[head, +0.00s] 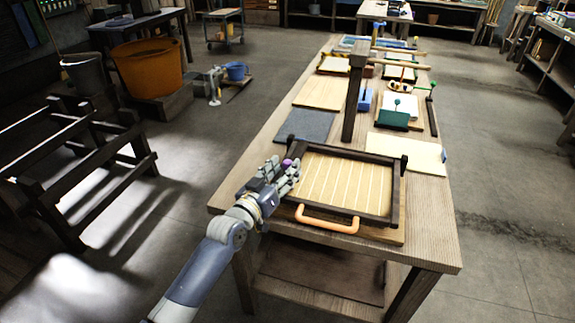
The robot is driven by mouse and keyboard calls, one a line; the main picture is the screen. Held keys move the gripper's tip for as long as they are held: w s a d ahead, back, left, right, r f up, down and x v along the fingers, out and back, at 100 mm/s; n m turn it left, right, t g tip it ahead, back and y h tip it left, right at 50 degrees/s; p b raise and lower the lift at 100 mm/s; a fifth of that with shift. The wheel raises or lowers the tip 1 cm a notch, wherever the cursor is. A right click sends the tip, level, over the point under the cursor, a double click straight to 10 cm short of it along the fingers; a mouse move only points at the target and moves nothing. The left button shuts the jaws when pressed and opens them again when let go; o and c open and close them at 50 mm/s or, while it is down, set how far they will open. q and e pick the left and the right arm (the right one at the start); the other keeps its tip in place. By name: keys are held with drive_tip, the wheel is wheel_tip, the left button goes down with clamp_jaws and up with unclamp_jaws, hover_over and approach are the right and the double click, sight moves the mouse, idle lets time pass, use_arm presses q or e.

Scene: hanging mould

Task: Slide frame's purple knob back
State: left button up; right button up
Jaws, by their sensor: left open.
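The frame (374,222) is a dark wooden rectangle around a pale ribbed mould screen (340,184), lying on a wooden board at the near end of the long table. Its purple knob (287,163) shows at the frame's left edge, just beyond my left gripper's fingers. My left gripper (285,172) is open at the frame's left side, with its fingers around or close beside the knob; I cannot tell whether they touch it. The fingers partly hide the frame's left side. An orange handle (327,222) is on the frame's near side. My right gripper is out of view.
A dark upright post (353,98) stands behind the frame. A grey sheet (304,125) and a cream board (405,154) lie beyond it, with green-handled tools (394,118) further back. The bare table top (425,235) is clear right of the frame.

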use_arm(q)
drive_tip(key=shift+x, duration=1.2)
clamp_jaws()
drive_tip(key=shift+s+d+r+p, duration=0.1)
drive_tip(key=shift+s+d+p, duration=0.15)
drive_tip(key=shift+d, duration=0.35)
drive_tip(key=shift+s+d+f+p, duration=0.15)
drive_tip(key=shift+d+p, duration=0.15)
drive_tip(key=shift+d, duration=0.35)
drive_tip(key=shift+s+d+r+p, duration=0.2)
drive_tip(key=shift+d+p, duration=0.1)
drive_tip(key=shift+d, duration=0.3)
drive_tip(key=shift+s+d, duration=0.1)
drive_tip(key=shift+d, duration=0.25)
unclamp_jaws()
drive_tip(key=shift+a, duration=0.1)
